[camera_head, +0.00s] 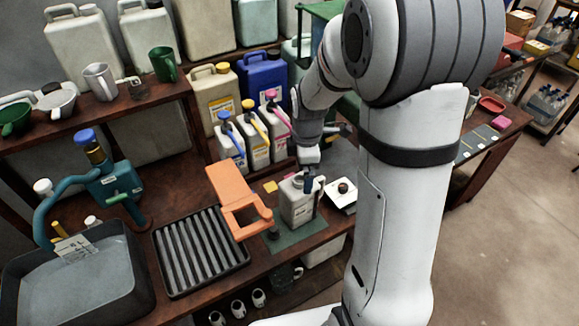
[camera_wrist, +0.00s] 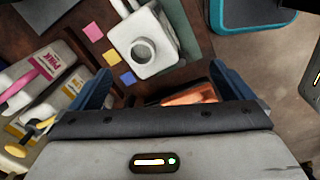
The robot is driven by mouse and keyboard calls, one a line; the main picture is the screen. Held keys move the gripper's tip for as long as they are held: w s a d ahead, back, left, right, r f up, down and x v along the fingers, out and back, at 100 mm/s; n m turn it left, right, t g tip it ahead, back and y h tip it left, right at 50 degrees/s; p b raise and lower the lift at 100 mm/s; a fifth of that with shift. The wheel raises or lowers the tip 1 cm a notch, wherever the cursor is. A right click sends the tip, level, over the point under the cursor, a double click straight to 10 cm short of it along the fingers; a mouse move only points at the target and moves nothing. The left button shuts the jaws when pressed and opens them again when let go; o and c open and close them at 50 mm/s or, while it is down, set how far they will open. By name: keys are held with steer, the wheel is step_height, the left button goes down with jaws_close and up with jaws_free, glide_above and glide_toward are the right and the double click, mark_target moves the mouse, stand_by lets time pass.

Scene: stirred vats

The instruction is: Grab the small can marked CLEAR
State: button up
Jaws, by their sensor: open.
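A small pale grey-white can (camera_head: 298,207) with a handle stands on a green mat on the bench. No CLEAR marking can be read on it. In the wrist view a white can (camera_wrist: 140,60) with a handle and round mouth, seemingly the same one, shows beyond my fingertips. My gripper (camera_head: 310,182) is close to the can's top in the head view; whether it touches cannot be told. In the wrist view my gripper (camera_wrist: 165,82) has its two blue fingers wide apart, with nothing held between them.
An orange bracket (camera_head: 228,192) is left of the can, beside a ribbed black tray (camera_head: 200,250). Several small cans (camera_head: 255,138) with coloured spouts stand behind; one (camera_wrist: 45,70) reads PINK. A white square item (camera_head: 342,195) lies right of the can.

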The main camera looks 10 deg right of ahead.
mark_target(300, 189)
steer(key=w+f+n, duration=0.1)
steer(key=f, duration=0.1)
steer(key=w+f+n, duration=0.1)
steer(key=f+n, duration=0.1)
steer(key=w+f+n, duration=0.1)
steer(key=f+n, duration=0.1)
steer(key=shift+w+g+p, duration=0.3)
steer(key=shift+w+p, duration=0.05)
steer(key=shift+s+f+p, duration=0.1)
steer(key=shift+f+p, duration=0.9)
steer(key=shift+f, duration=2.95)
steer(key=c, duration=1.3)
steer(key=shift+r, duration=0.1)
